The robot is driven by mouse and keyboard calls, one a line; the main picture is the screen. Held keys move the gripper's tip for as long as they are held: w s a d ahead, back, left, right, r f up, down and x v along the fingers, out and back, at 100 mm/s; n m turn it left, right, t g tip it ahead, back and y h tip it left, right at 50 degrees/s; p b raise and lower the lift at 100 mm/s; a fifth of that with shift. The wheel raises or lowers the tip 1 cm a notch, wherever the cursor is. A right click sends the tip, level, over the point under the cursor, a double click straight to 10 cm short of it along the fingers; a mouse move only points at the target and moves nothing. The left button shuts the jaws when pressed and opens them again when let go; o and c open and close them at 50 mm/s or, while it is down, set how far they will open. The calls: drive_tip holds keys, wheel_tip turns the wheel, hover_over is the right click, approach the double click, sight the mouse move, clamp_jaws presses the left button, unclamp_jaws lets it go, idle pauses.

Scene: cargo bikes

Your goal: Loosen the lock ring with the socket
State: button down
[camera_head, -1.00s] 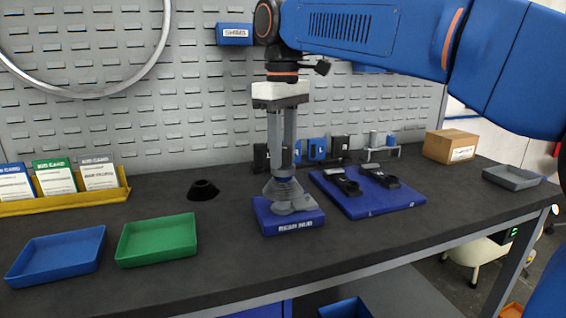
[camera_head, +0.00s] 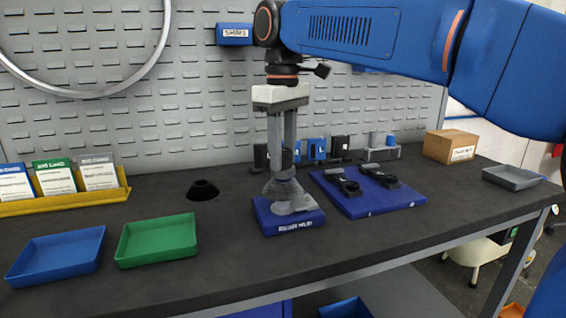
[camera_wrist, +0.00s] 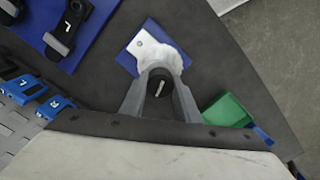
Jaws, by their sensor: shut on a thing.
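My gripper (camera_head: 283,168) points straight down and is shut on a dark round socket (camera_wrist: 159,84). In the head view the socket (camera_head: 284,160) shows as a dark shape between the fingers. Below it a grey, stepped, cone-shaped sprocket stack (camera_head: 292,198) sits on a blue block (camera_head: 291,227) with small white lettering. The stack also shows pale in the wrist view (camera_wrist: 158,52), on the blue block (camera_wrist: 133,68). The socket's lower end meets the top of the stack or is very close to it; contact cannot be told. The lock ring itself is hidden under the socket and fingers.
A blue board (camera_head: 378,205) with two black pedals lies close on the right. A blue tray (camera_head: 58,258), a green tray (camera_head: 157,243) and a black cone (camera_head: 203,190) are on the left. A small rack (camera_head: 382,154) and a carton (camera_head: 450,146) stand behind right.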

drive_tip(key=n, duration=0.6)
drive_tip(key=shift+f+n, duration=0.1)
drive_tip(key=shift+n, duration=0.2)
drive_tip(key=n, duration=0.6)
drive_tip(key=shift+s, duration=0.1)
drive_tip(key=shift+f, duration=0.1)
idle(0.4)
drive_tip(key=n, duration=0.6)
drive_tip(key=shift+n, duration=0.4)
